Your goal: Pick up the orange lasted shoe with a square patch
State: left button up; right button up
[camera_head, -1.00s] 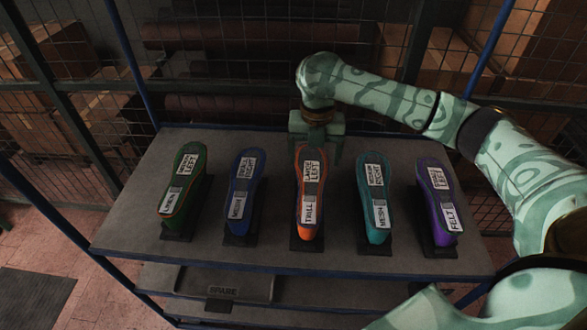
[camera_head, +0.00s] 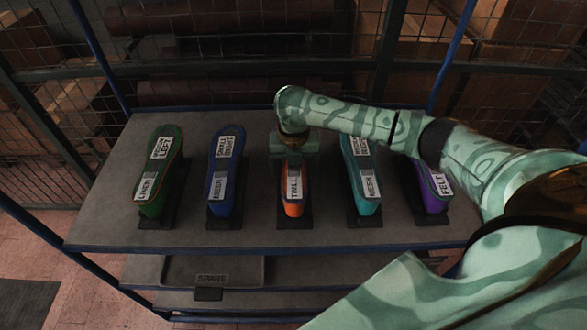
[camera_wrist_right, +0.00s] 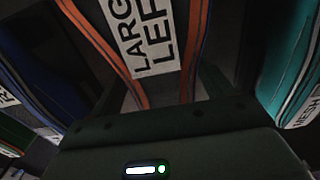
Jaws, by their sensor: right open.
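The orange lasted shoe (camera_head: 291,208) stands on a dark base in the middle of the row, its TWILL label facing up. Its far part is hidden by my right gripper (camera_head: 293,160) in the head view. In the right wrist view the shoe's grey top and orange edging (camera_wrist_right: 190,60) show close up, with a LARGE LEFT label. My right gripper is open, over the shoe's far part; its fingers show at either side of the shoe in the wrist view (camera_wrist_right: 158,95). I cannot tell whether they touch it. My left gripper is not in view.
A green shoe (camera_head: 152,200) and a blue shoe (camera_head: 220,200) stand to the left. A teal shoe (camera_head: 370,205) and a purple shoe (camera_head: 433,200) stand to the right, the teal one close to my arm. All stand on the grey shelf (camera_head: 105,225). A SPARE tray (camera_head: 240,272) lies below.

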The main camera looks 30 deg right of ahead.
jog(key=shift+f, duration=0.75)
jog(key=shift+r, duration=0.1)
jog(key=c, duration=1.7)
jog(key=shift+w+r, duration=0.1)
